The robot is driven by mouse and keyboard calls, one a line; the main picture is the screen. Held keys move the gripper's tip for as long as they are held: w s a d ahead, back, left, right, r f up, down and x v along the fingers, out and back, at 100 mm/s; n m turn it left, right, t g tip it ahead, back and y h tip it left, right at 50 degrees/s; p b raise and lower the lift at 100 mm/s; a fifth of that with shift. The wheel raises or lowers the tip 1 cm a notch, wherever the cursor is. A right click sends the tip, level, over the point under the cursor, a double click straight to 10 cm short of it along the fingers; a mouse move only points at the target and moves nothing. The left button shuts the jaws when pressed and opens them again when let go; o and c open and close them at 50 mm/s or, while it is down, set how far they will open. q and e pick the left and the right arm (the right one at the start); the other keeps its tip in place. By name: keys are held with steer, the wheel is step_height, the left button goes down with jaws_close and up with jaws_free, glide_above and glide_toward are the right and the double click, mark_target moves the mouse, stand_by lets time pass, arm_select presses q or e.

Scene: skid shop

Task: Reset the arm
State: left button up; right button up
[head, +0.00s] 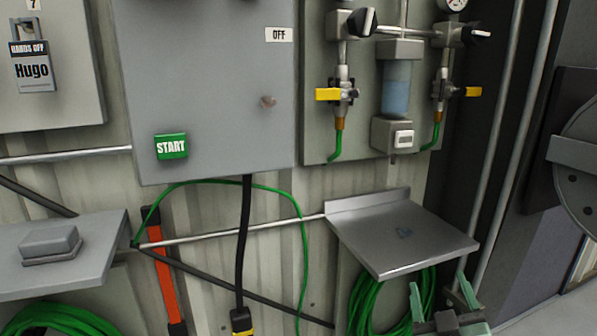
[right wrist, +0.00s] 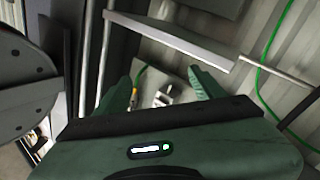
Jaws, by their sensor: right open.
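My right gripper (head: 440,300) shows at the bottom right of the head view, with its green fingers pointing up. It is below the front edge of a grey metal shelf (head: 400,235) and apart from it. In the right wrist view the two green fingers (right wrist: 162,90) stand apart with nothing held between them. The shelf (right wrist: 175,38) crosses the upper part of that view, beyond the fingers. My left gripper does not show in the head view.
A grey panel (head: 210,80) has a green START button (head: 171,146). Yellow-handled valves (head: 328,94) are above the shelf. A left shelf (head: 100,250) holds a grey block (head: 50,243). A green hose (head: 365,300) hangs below the right shelf. A round wheel-like part (head: 580,155) is at far right.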

steer(key=s+f+m+g, duration=0.1)
steer(key=s+f+g, duration=0.45)
steer(key=f, duration=0.75)
steer(key=s+a+f+g+y, duration=0.2)
steer(key=s+f+g, duration=0.3)
steer(key=s+f, duration=0.45)
steer(key=s+a+f+g+y, duration=0.2)
steer(key=s+a+f+g, duration=0.15)
steer(key=s+f, duration=0.6)
steer(key=s+f+g, duration=0.1)
steer(key=s+f, duration=0.1)
steer(key=f, duration=0.9)
steer(key=s+f+g, duration=0.1)
steer(key=s+f, duration=0.1)
steer(key=f, duration=1)
steer(key=s+d+f+g, duration=0.1)
steer(key=s+d+f, duration=0.2)
steer(key=s+f, duration=1.3)
steer(key=shift+s+d+f, duration=0.2)
steer(key=shift+s+f, duration=0.2)
steer(key=shift+s, duration=0.25)
